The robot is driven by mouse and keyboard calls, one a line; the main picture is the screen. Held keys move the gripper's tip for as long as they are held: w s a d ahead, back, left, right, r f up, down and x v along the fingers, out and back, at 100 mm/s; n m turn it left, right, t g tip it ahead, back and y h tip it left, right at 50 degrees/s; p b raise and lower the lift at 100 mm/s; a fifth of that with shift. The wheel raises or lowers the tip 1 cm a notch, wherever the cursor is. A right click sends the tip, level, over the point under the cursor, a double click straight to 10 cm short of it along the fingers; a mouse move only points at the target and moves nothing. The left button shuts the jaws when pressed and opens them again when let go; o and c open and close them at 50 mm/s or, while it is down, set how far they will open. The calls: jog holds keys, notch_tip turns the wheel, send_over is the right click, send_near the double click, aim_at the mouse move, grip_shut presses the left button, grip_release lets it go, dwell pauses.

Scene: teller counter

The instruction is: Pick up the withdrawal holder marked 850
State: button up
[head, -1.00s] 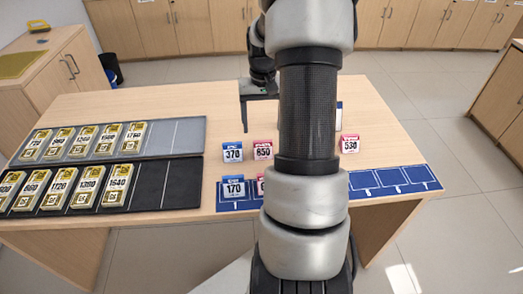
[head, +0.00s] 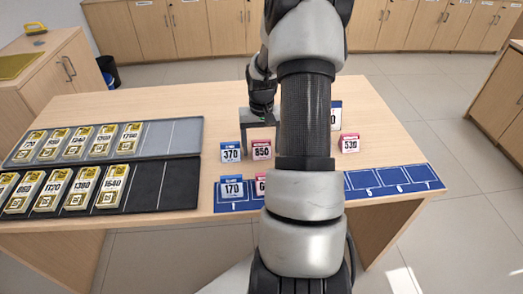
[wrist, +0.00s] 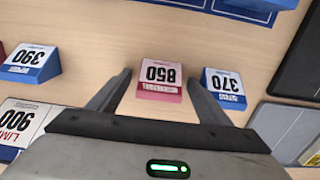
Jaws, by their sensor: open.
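The withdrawal holder marked 850 (head: 261,150) is a small pink-and-white block on the wooden counter, just right of the blue 370 holder (head: 230,152). In the wrist view the 850 holder (wrist: 160,80) appears upside down, between the tips of my open gripper (wrist: 159,75). One finger passes between it and the 370 holder (wrist: 223,88); the other is on its far side. No contact is visible. In the head view my gripper (head: 259,132) is just behind the 850 holder, partly hidden by my arm.
A pink 530 holder (head: 350,144) stands to the right. The wrist view shows a blue 390 holder (wrist: 32,62) and a 900 limit sign (wrist: 20,122). A blue 170 holder (head: 232,188) stands on the blue slot strip (head: 405,179). Grey and black trays (head: 180,180) lie left.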

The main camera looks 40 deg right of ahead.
jog(key=c, duration=1.1)
